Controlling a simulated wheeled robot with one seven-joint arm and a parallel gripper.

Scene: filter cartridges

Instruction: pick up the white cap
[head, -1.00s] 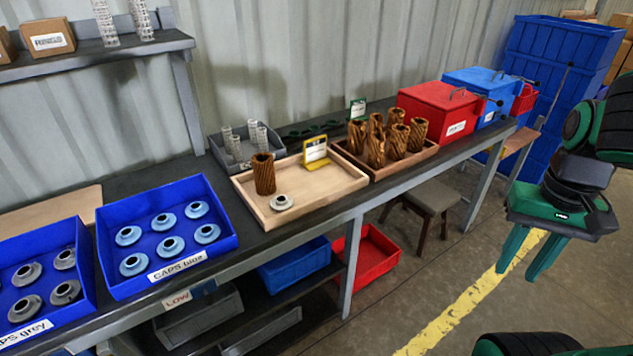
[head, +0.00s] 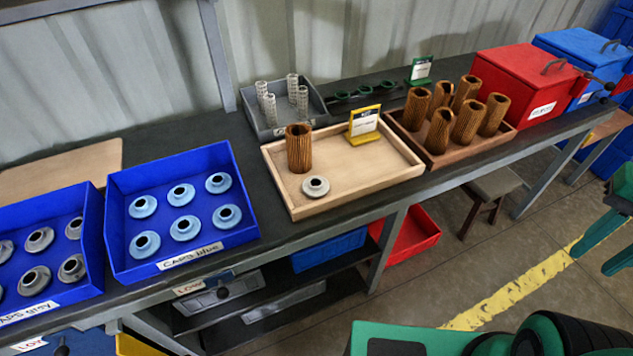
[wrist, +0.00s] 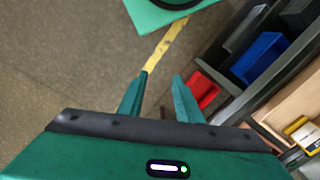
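A whitish cap (head: 316,186) with a dark centre hole lies flat in the pale wooden tray (head: 394,181) on the bench. It is just in front of a brown pleated filter cartridge (head: 299,150) standing upright there, apart from it. My gripper (head: 592,262) is at the right edge of the head view, partly cut off, well to the right of the tray and over the floor side. In the wrist view its two green fingers (wrist: 160,76) are spread apart with nothing between them. The cap does not show in the wrist view.
A blue bin of blue caps (head: 255,215) and one of grey caps (head: 95,245) stand left. A yellow sign (head: 364,125) stands in the tray. A grey bin (head: 262,127) sits behind; a brown tray of several cartridges (head: 437,160) and a red box (head: 515,88) stand right.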

